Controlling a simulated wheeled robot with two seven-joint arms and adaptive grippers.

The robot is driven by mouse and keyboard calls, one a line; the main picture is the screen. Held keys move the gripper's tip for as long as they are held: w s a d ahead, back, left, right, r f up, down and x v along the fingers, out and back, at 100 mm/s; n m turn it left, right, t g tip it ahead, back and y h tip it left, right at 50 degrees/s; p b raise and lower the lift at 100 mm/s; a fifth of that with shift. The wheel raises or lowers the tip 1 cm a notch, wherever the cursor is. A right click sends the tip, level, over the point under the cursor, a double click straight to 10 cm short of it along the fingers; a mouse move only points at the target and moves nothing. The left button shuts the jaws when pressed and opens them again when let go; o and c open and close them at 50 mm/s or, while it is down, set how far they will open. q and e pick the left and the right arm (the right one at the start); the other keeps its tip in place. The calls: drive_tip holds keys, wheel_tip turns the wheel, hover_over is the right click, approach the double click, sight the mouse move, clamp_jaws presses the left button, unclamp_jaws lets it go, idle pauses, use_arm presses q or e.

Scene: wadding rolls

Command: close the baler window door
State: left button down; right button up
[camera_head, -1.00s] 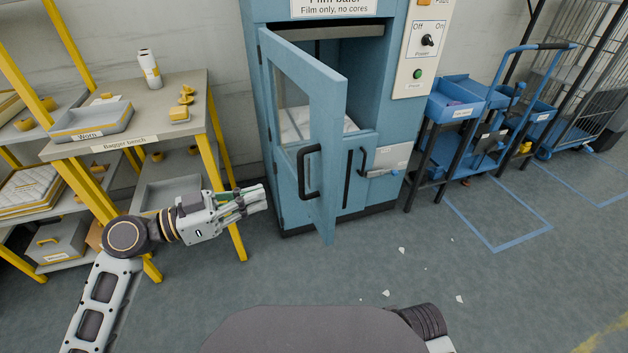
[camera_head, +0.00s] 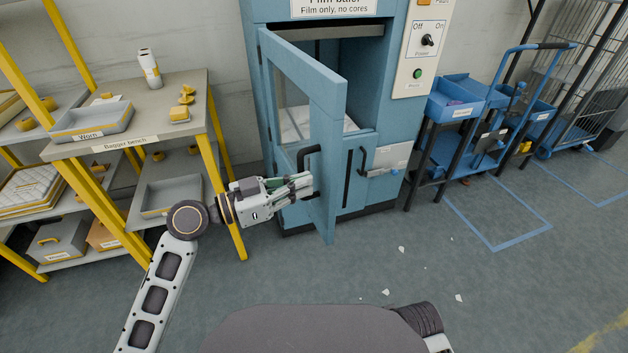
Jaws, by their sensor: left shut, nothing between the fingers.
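The baler window door (camera_head: 326,142) is a blue framed door with a clear pane, hinged on the left side of the blue film baler (camera_head: 361,75). It stands swung open toward me. Its black handle (camera_head: 308,152) is on the door's outer face. My left gripper (camera_head: 308,186) is shut and empty, with its fingertips at the lower part of this handle and partly covering it. I cannot tell whether they touch it. Pale film (camera_head: 297,124) shows inside the chamber. My right gripper is not in view.
A bagger bench (camera_head: 190,92) with yellow legs stands left of the baler, close to my left arm. A blue cart (camera_head: 457,137) stands to the right. White scraps lie on the otherwise open floor in front. A control panel (camera_head: 420,52) is on the baler's right.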

sight(326, 178)
use_arm(q)
drive_tip(key=shift+x, duration=1.6)
drive_tip(key=shift+w+d, duration=0.1)
drive_tip(key=shift+d, duration=0.1)
